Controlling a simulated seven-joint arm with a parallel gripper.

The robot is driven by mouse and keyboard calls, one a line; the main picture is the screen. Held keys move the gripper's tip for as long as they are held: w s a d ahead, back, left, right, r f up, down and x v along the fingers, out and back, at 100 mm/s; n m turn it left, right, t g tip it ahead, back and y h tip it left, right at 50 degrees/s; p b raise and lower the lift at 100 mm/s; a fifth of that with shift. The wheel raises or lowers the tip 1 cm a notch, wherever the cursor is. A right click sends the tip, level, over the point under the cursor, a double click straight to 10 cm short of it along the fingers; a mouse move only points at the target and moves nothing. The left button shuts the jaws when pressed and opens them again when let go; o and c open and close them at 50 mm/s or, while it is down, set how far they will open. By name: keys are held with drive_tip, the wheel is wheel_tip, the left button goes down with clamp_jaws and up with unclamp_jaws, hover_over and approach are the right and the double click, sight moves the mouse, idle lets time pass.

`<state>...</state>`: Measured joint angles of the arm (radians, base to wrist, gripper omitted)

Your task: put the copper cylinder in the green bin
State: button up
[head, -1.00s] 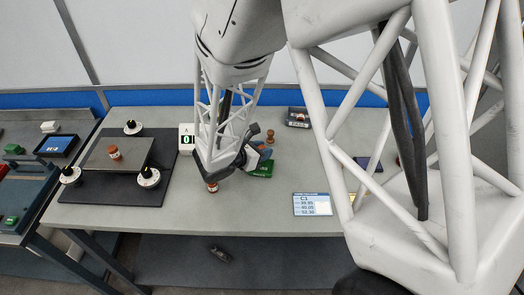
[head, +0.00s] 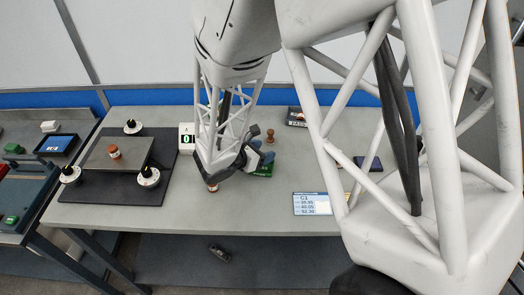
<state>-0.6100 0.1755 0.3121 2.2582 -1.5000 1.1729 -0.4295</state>
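A small copper-coloured cylinder (head: 212,188) is at the lower tip of my gripper, near the middle of the bench. My gripper (head: 213,181) hides most of it, and I cannot tell whether the fingers are around it or only above it. The fingers are too small and covered to show open or shut. Another orange-brown cylinder (head: 115,152) with a pale label stands on the raised grey plate at the left. A green bin (head: 264,171) lies just right of my gripper, partly hidden by the wrist.
A dark mat (head: 100,195) with several black-and-white round posts surrounds the raised plate (head: 135,160). A white meter (head: 186,138) reads 0. A brown pawn-shaped object (head: 270,135), a dark tray (head: 297,117) and a display card (head: 317,204) are further right. The front of the bench is clear.

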drive_tip(key=shift+r, duration=0.2)
drive_tip(key=shift+v, duration=6.05)
drive_tip(key=shift+r, duration=0.2)
drive_tip(key=shift+f, duration=0.1)
drive_tip(key=s+d+r+m+g+y, duration=0.1)
drive_tip(key=s+d+r+m+g, duration=0.1)
drive_tip(key=d+r+m, duration=0.3)
drive_tip(key=s+d+r+m+g+y, duration=0.1)
drive_tip(key=s+d+m+g, duration=0.15)
drive_tip(key=d, duration=0.45)
drive_tip(key=s+d+r+m+g+y, duration=0.1)
drive_tip(key=d+r+m+g, duration=0.2)
drive_tip(key=d+m, duration=0.25)
drive_tip(key=s+d+r+m+t+y, duration=0.1)
drive_tip(key=s+d+r+m+y, duration=0.6)
drive_tip(key=s+m, duration=0.6)
drive_tip(key=d+r, duration=0.2)
drive_tip(key=d, duration=0.1)
drive_tip(key=shift+d, duration=0.2)
